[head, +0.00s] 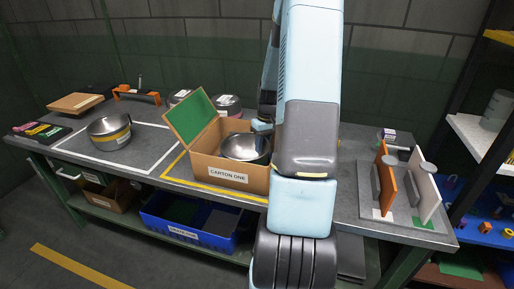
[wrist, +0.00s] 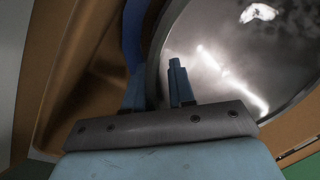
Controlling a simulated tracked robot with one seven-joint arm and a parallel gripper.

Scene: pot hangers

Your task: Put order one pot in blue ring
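A shiny metal pot (head: 246,147) sits inside an open cardboard carton (head: 206,166) labelled "CARTON ONE" on the bench. In the wrist view the pot (wrist: 225,60) fills the upper right, with a blue strip (wrist: 133,40) along its outer left side. My gripper (wrist: 157,88) has its fingers apart at the pot's left rim: one finger is over the pot's inside, the other outside it. The rim passes between them; I cannot see contact. I cannot make out a separate blue ring.
A second pot (head: 109,132) with a yellow band stands in a white outline at left. The carton's green-lined flap (head: 190,117) stands up. Upright brown and white panels (head: 386,180) stand at right. A blue crate (head: 190,216) sits below the bench.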

